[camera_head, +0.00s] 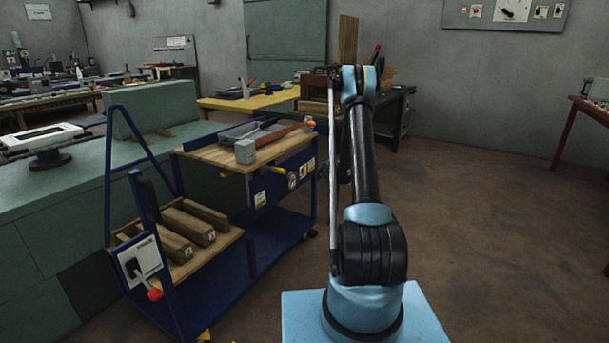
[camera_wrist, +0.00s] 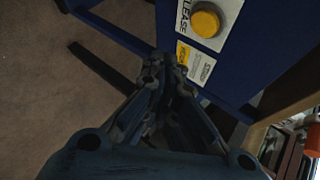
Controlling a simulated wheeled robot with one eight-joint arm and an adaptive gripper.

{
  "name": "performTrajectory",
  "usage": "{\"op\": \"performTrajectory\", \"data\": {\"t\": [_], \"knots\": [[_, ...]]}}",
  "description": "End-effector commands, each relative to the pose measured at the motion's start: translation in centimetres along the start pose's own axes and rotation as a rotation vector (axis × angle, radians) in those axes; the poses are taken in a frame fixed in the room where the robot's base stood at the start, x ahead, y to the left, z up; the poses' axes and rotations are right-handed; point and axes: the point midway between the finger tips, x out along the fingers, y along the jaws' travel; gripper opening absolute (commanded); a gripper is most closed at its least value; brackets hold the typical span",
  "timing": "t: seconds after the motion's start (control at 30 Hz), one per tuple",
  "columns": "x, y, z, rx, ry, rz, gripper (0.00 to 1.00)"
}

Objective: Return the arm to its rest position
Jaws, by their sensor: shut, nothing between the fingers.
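My arm stands on its light blue base in the head view, with its black link reaching up and away to a blue joint. My gripper (camera_wrist: 165,65) shows in the wrist view, with its dark fingers together and nothing between them. It is in front of the blue trolley's side (camera_wrist: 120,28), and I cannot tell the exact gap. In the head view the gripper is hidden or too hard to make out behind my arm.
The blue trolley (camera_head: 262,225) with a wooden top stands just left of my arm. A yellow button (camera_wrist: 206,20) and labels are on its panel. The floor (camera_head: 500,220) at right is clear.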

Motion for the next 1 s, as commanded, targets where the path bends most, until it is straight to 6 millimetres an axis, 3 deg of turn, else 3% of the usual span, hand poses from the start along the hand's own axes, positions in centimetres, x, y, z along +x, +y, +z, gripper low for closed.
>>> {"op": "performTrajectory", "data": {"t": [0.67,0.77,1.0], "knots": [[-0.9,-0.3,0.1,-0.010,-0.003,0.006,0.00],[-2.3,-1.4,0.6,-0.035,-0.012,0.021,0.00],[-7.8,-4.6,2.5,-0.136,-0.042,0.079,0.00]]}}
